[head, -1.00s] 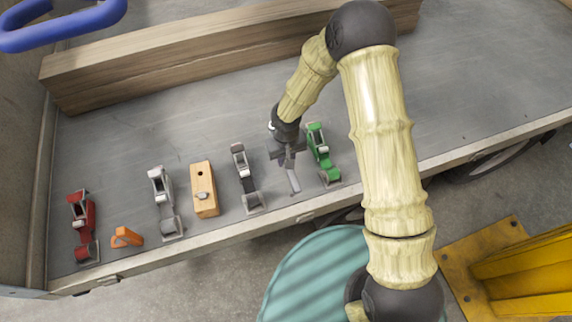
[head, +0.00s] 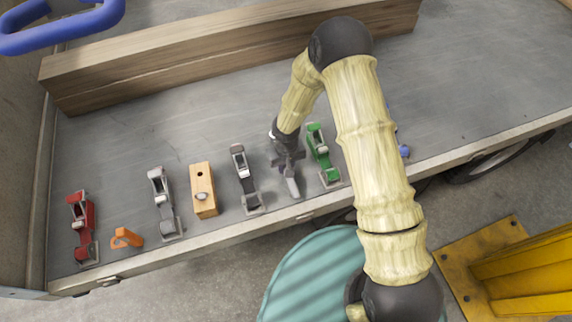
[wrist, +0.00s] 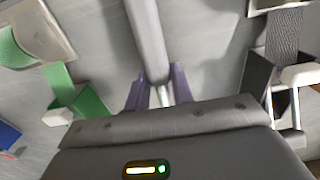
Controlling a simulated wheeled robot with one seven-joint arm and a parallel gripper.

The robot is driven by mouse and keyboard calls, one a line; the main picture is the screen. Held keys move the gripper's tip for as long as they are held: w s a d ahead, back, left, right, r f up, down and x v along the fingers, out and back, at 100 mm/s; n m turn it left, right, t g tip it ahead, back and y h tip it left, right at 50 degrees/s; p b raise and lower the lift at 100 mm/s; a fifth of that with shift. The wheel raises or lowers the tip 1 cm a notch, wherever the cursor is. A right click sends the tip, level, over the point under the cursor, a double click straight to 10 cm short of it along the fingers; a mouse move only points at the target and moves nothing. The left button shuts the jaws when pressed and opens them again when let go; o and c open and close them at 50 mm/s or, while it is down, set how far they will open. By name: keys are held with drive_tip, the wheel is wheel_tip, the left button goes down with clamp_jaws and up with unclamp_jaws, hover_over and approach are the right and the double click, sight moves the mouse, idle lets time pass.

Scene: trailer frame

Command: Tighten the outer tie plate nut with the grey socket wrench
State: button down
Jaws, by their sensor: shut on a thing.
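My gripper (head: 288,165) is over the trailer bed, between the dark grey clamp-like tool and the green one. In the wrist view its purple fingers (wrist: 157,95) are shut on a grey bar, which I take as the grey socket wrench (wrist: 147,35). The bar runs away from the fingers toward the top of the picture. In the head view its light grey end (head: 293,187) shows below the gripper, toward the bed's front edge. I cannot tell whether it touches the bed. I cannot make out the outer tie plate nut in either view.
A green tool (head: 322,157) stands close right of my gripper, a dark grey one (head: 245,178) close left. A wooden block (head: 203,190), a light grey tool (head: 162,203), an orange piece (head: 126,238) and a red tool (head: 82,228) stand farther left. A timber beam (head: 200,55) lies behind.

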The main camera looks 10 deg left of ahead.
drive_tip(key=shift+f, duration=0.2)
drive_tip(key=c, duration=1.2)
unclamp_jaws()
drive_tip(key=shift+r, duration=0.1)
drive_tip(key=shift+r, duration=0.4)
wheel_tip(320, 180, up, 17)
drive_tip(key=shift+d+f, duration=0.2)
drive_tip(key=shift+d, duration=0.15)
drive_tip(key=shift+s, duration=0.1)
